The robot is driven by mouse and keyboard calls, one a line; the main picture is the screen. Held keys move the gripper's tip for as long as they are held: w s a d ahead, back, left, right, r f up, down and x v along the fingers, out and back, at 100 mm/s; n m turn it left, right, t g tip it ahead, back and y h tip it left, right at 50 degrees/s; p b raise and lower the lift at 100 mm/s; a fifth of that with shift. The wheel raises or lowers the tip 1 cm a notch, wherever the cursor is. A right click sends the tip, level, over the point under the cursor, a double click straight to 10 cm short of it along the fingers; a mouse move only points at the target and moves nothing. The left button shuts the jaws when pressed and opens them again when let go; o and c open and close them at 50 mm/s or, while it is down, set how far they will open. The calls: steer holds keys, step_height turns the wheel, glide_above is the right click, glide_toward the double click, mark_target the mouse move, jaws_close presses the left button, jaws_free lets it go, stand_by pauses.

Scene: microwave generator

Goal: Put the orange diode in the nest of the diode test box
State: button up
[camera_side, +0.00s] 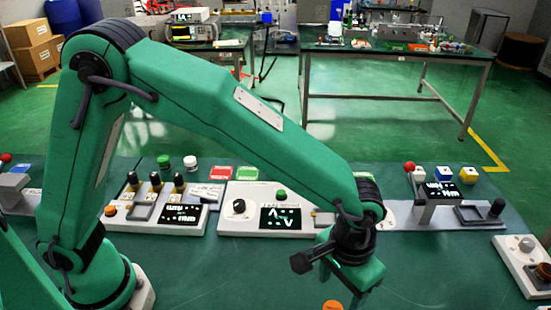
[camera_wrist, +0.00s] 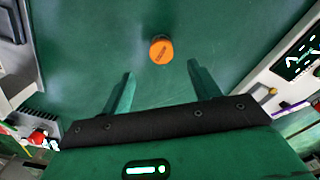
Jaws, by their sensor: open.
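The orange diode (camera_wrist: 161,49) is a short orange cylinder with dark lettering on its top. It stands on the green table, just beyond and between my fingertips in the wrist view. In the side view only its top (camera_side: 333,305) shows at the bottom edge, below my gripper. My gripper (camera_wrist: 161,69) is open and empty, its two green fingers spread apart. Several light-grey test boxes stand in a row behind my gripper. Their labels are too small to read, so I cannot tell for sure which is the diode test box or where its nest is.
A central box (camera_side: 239,228) has a black knob and a screen; my arm covers its right part. A box with three dark posts (camera_side: 120,225) is at left. Another box (camera_side: 515,250) is at right. The table around the diode is clear.

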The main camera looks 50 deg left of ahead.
mark_target(334, 308)
steer(key=shift+a+f, duration=0.15)
steer(key=shift+f, duration=3.4)
steer(key=c, duration=1.2)
steer(key=shift+r, duration=0.15)
steer(key=shift+r, duration=0.5)
steer(key=r, duration=0.3)
steer(key=shift+s+r, duration=0.1)
steer(key=shift+s, duration=0.25)
steer(key=s+d+r, duration=0.1)
steer(key=s+r, duration=0.1)
steer(key=s, duration=0.1)
steer(key=s+d+r, duration=0.1)
steer(key=s+r, duration=0.1)
steer(key=s, duration=0.2)
steer(key=s+d+r, duration=0.1)
steer(key=s+r, duration=0.1)
steer(key=s, duration=0.1)
steer(key=shift+s+r, duration=0.25)
steer(key=shift+s, duration=0.15)
